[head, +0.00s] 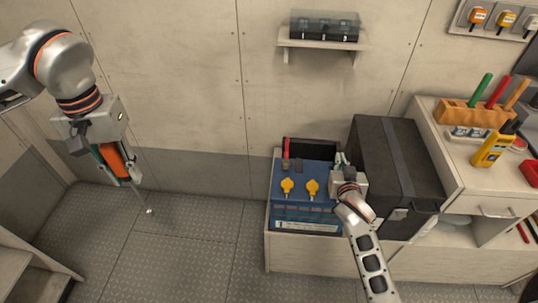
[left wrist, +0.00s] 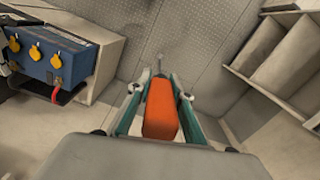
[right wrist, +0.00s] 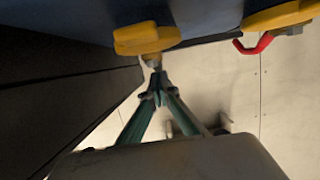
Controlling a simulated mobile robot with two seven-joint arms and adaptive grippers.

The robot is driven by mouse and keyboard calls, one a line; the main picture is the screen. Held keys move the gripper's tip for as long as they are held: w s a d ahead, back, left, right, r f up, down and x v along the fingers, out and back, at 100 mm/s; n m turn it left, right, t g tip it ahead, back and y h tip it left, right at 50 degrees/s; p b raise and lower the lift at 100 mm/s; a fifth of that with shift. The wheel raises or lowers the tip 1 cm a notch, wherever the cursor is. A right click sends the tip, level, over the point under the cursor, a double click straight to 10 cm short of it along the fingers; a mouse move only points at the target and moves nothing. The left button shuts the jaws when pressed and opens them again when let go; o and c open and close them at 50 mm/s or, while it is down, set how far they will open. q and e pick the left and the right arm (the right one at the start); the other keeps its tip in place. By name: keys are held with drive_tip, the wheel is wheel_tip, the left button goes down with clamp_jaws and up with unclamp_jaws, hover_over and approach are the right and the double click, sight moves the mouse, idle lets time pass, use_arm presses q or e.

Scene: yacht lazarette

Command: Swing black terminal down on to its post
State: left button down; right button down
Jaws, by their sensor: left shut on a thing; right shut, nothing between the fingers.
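The blue battery (head: 300,210) stands on a low bench, with yellow caps on its top; it also shows in the left wrist view (left wrist: 50,67). A red terminal lead (head: 286,148) rises at its back left. I cannot make out the black terminal or its post; my right gripper covers the battery's back right corner. My right gripper (head: 341,160) is shut and empty there. In the right wrist view its fingertips (right wrist: 157,94) meet just below a small grey piece beside a yellow cap (right wrist: 146,38). My left gripper (head: 124,176) is shut on an orange-handled tool (left wrist: 160,110), away from the battery.
A black case (head: 395,165) stands close to the battery's right. A counter at the right holds a wooden tool block (head: 474,112) and a yellow meter (head: 493,145). A wall shelf (head: 322,43) hangs above. The floor under my left gripper is clear.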

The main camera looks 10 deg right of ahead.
use_arm(q)
drive_tip(key=shift+f, duration=0.3)
use_arm(e)
drive_tip(key=shift+f, duration=0.7)
